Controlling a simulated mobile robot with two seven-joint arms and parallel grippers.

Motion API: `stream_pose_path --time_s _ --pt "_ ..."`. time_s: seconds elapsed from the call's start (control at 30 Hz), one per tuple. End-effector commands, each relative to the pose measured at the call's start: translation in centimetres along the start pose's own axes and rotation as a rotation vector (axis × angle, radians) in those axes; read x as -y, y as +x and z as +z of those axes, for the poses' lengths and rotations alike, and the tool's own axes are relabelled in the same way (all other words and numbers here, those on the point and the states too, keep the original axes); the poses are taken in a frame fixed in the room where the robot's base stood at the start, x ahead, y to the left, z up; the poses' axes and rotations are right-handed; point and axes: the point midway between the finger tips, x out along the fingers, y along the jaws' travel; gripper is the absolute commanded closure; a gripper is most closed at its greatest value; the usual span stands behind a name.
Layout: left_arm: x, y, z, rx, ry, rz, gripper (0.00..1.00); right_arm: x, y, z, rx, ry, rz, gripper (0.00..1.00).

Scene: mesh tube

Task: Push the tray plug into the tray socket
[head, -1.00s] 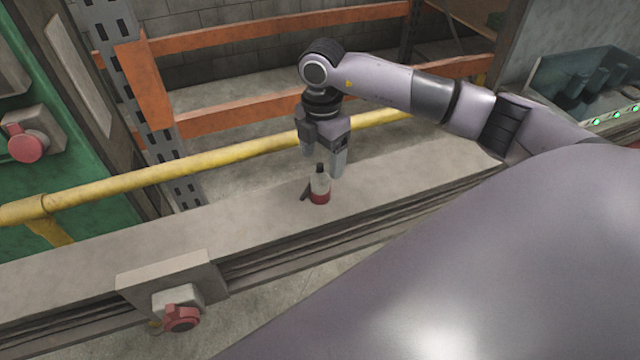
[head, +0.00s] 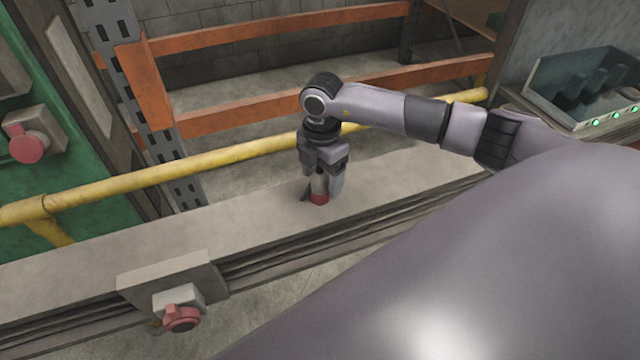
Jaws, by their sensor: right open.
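A small upright object with a red base and pale body (head: 319,198) stands on the grey ledge; I cannot tell whether it is the tray plug. Its upper part is now hidden by my right gripper (head: 322,190). That gripper points down, open, with its fingers on either side of the object. A dark slim piece (head: 305,194) lies just left of the object. No tray socket is clearly recognisable. A tray-like bin (head: 585,90) with green lights stands at the back right. My left gripper is not in view.
The grey ledge (head: 130,232) runs across the picture. A yellow rail (head: 180,167) runs behind it. A red knob-like fitting (head: 181,318) sits on a grey box at the ledge's front. Another red fitting (head: 27,146) is on the green cabinet. Orange rack beams stand behind.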

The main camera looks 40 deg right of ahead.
Motion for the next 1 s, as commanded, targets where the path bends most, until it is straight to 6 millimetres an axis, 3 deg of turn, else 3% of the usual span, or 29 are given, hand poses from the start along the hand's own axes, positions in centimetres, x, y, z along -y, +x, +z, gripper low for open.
stream_pose_path --time_s 0.17,0.5,0.53,0.67,0.7,1.0 --pt "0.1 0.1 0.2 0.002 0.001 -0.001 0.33 0.0 1.8 0.0 -0.001 0.000 0.000 0.25" --pt "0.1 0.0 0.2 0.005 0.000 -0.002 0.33 0.0 1.8 0.0 0.000 -0.001 0.001 0.25" --pt "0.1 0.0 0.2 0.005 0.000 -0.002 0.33 0.0 1.8 0.0 0.000 -0.001 0.001 0.32" --pt "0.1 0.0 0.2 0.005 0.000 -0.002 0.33 0.0 1.8 0.0 0.000 -0.001 0.001 0.74" --pt "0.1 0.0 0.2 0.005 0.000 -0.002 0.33 0.0 1.8 0.0 0.000 0.000 0.001 0.77" --pt "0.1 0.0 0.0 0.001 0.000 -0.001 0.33 -0.1 1.6 0.0 0.000 0.000 0.003 0.77"
